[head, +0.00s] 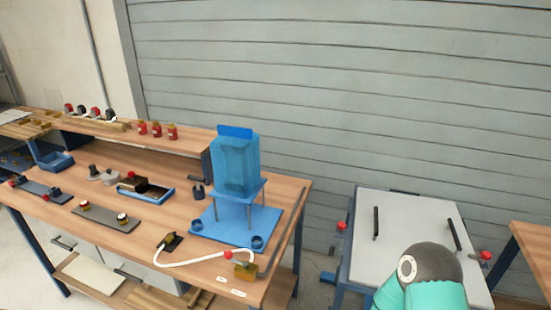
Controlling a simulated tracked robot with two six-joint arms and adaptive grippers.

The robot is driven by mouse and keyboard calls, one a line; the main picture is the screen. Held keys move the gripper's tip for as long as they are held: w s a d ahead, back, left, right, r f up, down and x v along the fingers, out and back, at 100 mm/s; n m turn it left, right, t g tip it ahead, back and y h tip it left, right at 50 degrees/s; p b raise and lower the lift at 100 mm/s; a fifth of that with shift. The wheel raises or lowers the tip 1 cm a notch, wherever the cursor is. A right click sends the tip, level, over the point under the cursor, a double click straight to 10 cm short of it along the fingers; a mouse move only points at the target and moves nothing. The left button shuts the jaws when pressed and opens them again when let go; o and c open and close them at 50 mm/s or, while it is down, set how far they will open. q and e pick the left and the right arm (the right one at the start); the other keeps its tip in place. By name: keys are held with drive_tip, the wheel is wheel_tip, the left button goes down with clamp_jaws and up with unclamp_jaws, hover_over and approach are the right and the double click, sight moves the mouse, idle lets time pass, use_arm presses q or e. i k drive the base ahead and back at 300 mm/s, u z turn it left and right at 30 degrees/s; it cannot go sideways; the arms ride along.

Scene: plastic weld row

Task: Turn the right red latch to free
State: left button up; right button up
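A grey flat-lidded unit (400,205) stands at the lower right, with two black handles on its top. The right red latch (485,256) sits at the right edge of the lid, on a small dark mount. Its exact turn angle is too small to tell. A second red latch (341,227) sits at the left edge. A teal arm part of mine with a dark joint covers the lid's front middle, left of the right latch. Neither of my grippers shows in the head view.
A wooden workbench (110,235) on the left holds a blue clear-walled box (236,165) on a stand, a white hose (190,262) and several small fixtures. Another wooden table edge (530,245) is at the far right, with a gap before it.

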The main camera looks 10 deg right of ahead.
sight(484, 256)
drive_tip(key=u, duration=1.35)
drive_tip(key=i, duration=0.15)
drive_tip(key=z, duration=3.05)
drive_tip(key=k, duration=0.75)
drive_tip(key=z, duration=0.3)
drive_tip(key=i, duration=0.75)
drive_tip(key=u, duration=0.55)
